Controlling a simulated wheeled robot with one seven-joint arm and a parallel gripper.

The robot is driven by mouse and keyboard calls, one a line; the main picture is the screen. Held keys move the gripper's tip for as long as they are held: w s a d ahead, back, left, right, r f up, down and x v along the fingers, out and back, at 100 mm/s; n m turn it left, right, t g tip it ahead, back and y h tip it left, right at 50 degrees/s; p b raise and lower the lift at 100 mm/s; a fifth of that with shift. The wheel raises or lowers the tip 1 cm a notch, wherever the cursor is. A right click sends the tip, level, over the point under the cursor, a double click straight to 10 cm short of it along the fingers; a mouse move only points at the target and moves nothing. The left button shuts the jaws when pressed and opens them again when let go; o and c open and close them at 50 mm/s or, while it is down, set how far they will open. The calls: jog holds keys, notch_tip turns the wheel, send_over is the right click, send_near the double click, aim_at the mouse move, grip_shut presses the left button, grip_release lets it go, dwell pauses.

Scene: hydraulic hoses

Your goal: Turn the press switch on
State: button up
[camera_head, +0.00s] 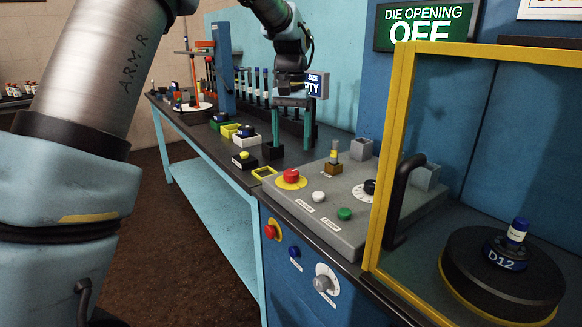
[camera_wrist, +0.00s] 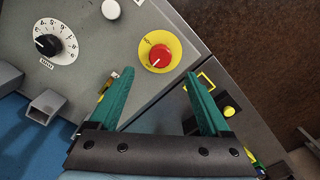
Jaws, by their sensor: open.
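The grey press panel (camera_head: 335,205) carries a red knob (camera_head: 291,175) on a round yellow plate, which looks like the switch. In the wrist view the red knob (camera_wrist: 160,56) lies just beyond my fingertips, with small lettering on its yellow plate. My gripper (camera_head: 292,146) is open and empty, with teal fingers pointing down, above and behind the knob in the head view. In the wrist view my gripper (camera_wrist: 157,74) has its fingers spread either side of the knob's line, apart from it. The sign (camera_head: 425,27) reads "DIE OPENING OFF".
The panel also holds a white button (camera_head: 318,197), a green button (camera_head: 344,214), a black dial (camera_head: 371,187) and a small brass-coloured lever or key (camera_head: 334,160). A yellow-framed guard (camera_head: 389,155) with a black handle (camera_head: 402,200) stands right. A black-and-yellow button box (camera_head: 244,160) sits left.

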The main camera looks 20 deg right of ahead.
aim_at(291, 172)
notch_tip(291, 172, down, 8)
jog(key=shift+f+p, duration=0.2)
jog(key=shift+p, duration=0.45)
grip_shut()
dwell(0.3)
